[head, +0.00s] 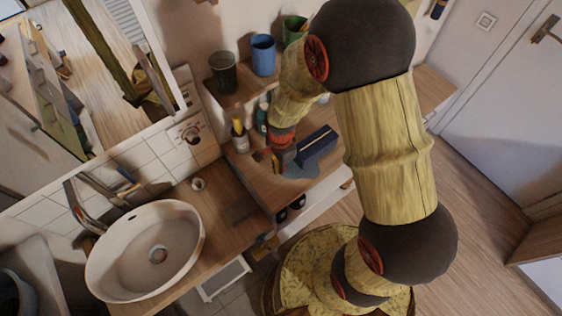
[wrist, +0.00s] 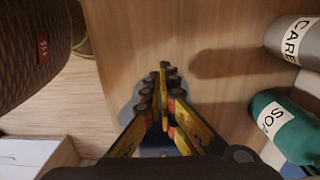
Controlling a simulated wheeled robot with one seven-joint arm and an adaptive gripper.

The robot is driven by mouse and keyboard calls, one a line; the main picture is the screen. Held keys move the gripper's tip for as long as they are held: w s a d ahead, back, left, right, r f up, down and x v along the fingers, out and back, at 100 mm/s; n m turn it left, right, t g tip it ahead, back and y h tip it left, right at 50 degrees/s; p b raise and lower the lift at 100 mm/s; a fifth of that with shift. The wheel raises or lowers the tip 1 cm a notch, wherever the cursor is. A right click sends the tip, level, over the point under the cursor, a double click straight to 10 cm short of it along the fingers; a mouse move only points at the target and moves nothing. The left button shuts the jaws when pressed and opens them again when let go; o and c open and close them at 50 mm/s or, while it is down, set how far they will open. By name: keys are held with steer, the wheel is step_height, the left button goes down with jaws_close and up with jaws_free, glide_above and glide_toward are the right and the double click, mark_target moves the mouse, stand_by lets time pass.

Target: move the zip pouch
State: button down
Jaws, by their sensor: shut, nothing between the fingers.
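My gripper (head: 279,161) is low over the wooden counter, and its fingers are shut and empty in the wrist view (wrist: 164,68). A flat grey-blue item (head: 302,172) lies on the counter beneath and beside it. It may be the zip pouch, but I cannot tell for certain. In the wrist view, part of a grey-blue patch (wrist: 127,108) shows behind the fingers, which hide the rest. A dark blue box-like item (head: 318,143) is just right of the gripper in the head view. I cannot tell whether fingers and counter touch.
The bottle marked CARE (wrist: 292,38) and a green bottle (wrist: 285,125) are at the wrist view's right. A brown textured thing with a red tag (wrist: 41,48) is close at left. A white basin (head: 150,250) is left of the counter; several cups, including a blue one (head: 263,54), stand behind.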

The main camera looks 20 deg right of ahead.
mark_target(290, 169)
step_height(290, 169, down, 2)
steer(key=shift+f, duration=0.1)
steer(key=shift+w+d+r, duration=0.1)
steer(key=shift+w+d, duration=0.15)
steer(key=shift+d, duration=0.35)
steer(key=shift+w+d+r, duration=0.1)
steer(key=shift+w+d, duration=0.1)
steer(key=shift+d, duration=0.4)
steer(key=shift+w+d+b, duration=0.2)
steer(key=shift+d+b, duration=0.1)
steer(key=shift+d, duration=0.4)
steer(key=w+d, duration=0.2)
steer(key=d, duration=0.3)
steer(key=w+d, duration=0.1)
steer(key=d, duration=0.5)
steer(key=w+d+p, duration=0.1)
steer(key=w+d, duration=0.1)
steer(key=d, duration=0.4)
steer(key=shift+w+d, duration=0.25)
steer(key=shift+w, duration=0.05)
